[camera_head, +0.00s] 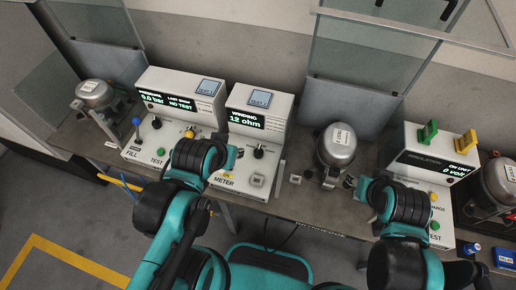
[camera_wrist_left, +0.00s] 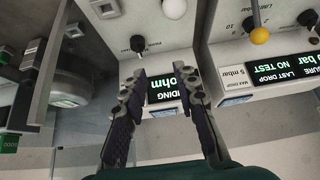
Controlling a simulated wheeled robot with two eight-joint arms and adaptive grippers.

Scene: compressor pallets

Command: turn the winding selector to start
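The winding meter (camera_head: 258,110) is a white box with a green display reading 12 ohm, at the middle of the bench in the head view. Its black selector knob (camera_head: 259,151) stands on the sloped panel; it also shows in the left wrist view (camera_wrist_left: 137,43), beyond my fingertips. The knob's pointer direction and labels are too small to read. My left gripper (camera_head: 234,155) is just left of the knob, above the panel. In the left wrist view its two fingers (camera_wrist_left: 159,74) are apart with nothing between them. My right gripper (camera_head: 352,183) is near the middle compressor, its fingers unclear.
A pressure tester (camera_head: 178,95) with a blue-topped lever and yellow knob stands left of the meter. A metal compressor (camera_head: 336,146) sits to the right, then the insulation tester (camera_head: 425,150) with green and yellow clips. A small square socket (camera_head: 257,180) is on the meter's lower panel.

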